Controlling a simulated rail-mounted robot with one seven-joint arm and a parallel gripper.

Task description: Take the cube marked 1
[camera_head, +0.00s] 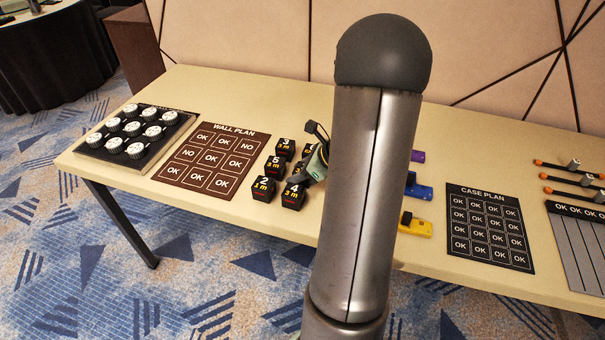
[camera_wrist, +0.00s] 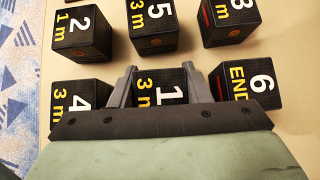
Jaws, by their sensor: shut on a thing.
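The cube marked 1 (camera_wrist: 158,93) is black with a white 1 and yellow "3 m". In the wrist view it sits between the two grey fingers of my gripper (camera_wrist: 160,82), which are shut on it at its left and right sides. Its lower part is hidden by the gripper body. The cube appears level with its neighbours; I cannot tell whether it is off the table. In the head view my gripper (camera_head: 314,158) is at the right side of the cube group, partly behind my arm, and the 1 cannot be read there.
Cubes 4 (camera_wrist: 78,98) and 6 (camera_wrist: 250,84) stand close on either side. Cubes 2 (camera_wrist: 82,36), 5 (camera_wrist: 150,24) and 3 (camera_head: 284,148) form the neighbouring row. The wall plan board (camera_head: 213,160) lies left, the case plan board (camera_head: 488,228) right.

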